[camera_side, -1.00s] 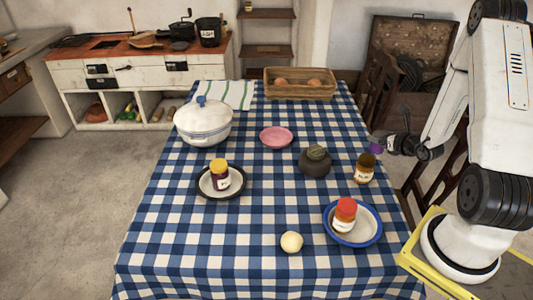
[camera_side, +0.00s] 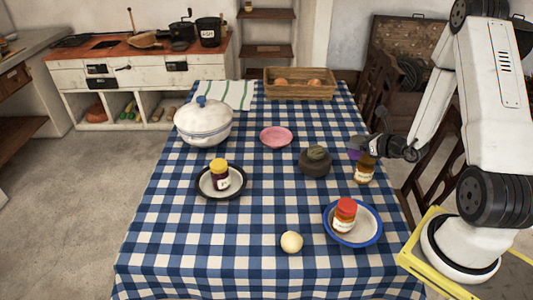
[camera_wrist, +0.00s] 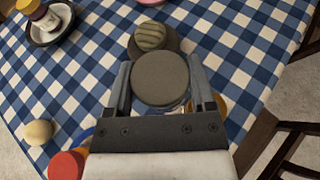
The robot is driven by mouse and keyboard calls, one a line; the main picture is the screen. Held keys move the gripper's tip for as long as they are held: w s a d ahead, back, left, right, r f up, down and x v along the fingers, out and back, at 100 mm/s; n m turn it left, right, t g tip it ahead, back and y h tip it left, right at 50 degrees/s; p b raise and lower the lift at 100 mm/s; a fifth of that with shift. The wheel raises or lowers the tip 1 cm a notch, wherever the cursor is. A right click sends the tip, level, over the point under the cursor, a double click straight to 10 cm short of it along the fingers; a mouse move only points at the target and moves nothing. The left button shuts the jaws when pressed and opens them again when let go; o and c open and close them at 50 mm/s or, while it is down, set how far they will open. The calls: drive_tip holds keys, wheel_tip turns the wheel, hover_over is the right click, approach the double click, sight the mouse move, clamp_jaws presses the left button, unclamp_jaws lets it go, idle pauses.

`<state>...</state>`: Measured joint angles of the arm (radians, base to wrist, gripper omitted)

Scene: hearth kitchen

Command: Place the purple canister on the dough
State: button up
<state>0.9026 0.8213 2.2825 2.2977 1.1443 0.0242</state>
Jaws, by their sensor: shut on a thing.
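My gripper (camera_side: 364,145) is shut on the purple canister (camera_side: 355,155) and holds it up in the air near the right side of the table. In the wrist view the canister's round grey top (camera_wrist: 160,78) sits between the two fingers, and its sides are mostly hidden. A pale cream ball (camera_side: 291,242), which looks like the dough, lies on the cloth near the front. It also shows at the left of the wrist view (camera_wrist: 38,132), apart from my gripper.
A dark pot with a striped green thing on top (camera_side: 315,162) and an amber jar (camera_side: 364,174) stand near the canister. A red-lidded jar (camera_side: 345,215) stands on a blue-rimmed plate (camera_side: 372,233). A yellow-lidded jar (camera_side: 220,174) is on a dark plate. The cloth's front left is clear.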

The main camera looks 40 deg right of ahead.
drive_tip(key=s+a+n+g+y, duration=0.1)
drive_tip(key=a+n+g+y, duration=0.3)
drive_tip(key=a, duration=1.1)
drive_tip(key=s+a+n+g+y, duration=0.1)
drive_tip(key=a+n+g+y, duration=0.2)
drive_tip(key=a+n+y, duration=0.6)
drive_tip(key=a, duration=0.7)
drive_tip(key=shift+s+n+g, duration=0.2)
drive_tip(key=shift+n+g, duration=0.2)
drive_tip(key=shift+a, duration=0.1)
hover_over(293, 235)
drive_tip(key=shift+f, duration=2.1)
drive_tip(key=shift+a+f, duration=0.1)
drive_tip(key=shift+f, duration=0.05)
drive_tip(key=shift+f, duration=1.65)
drive_tip(key=shift+f, duration=0.1)
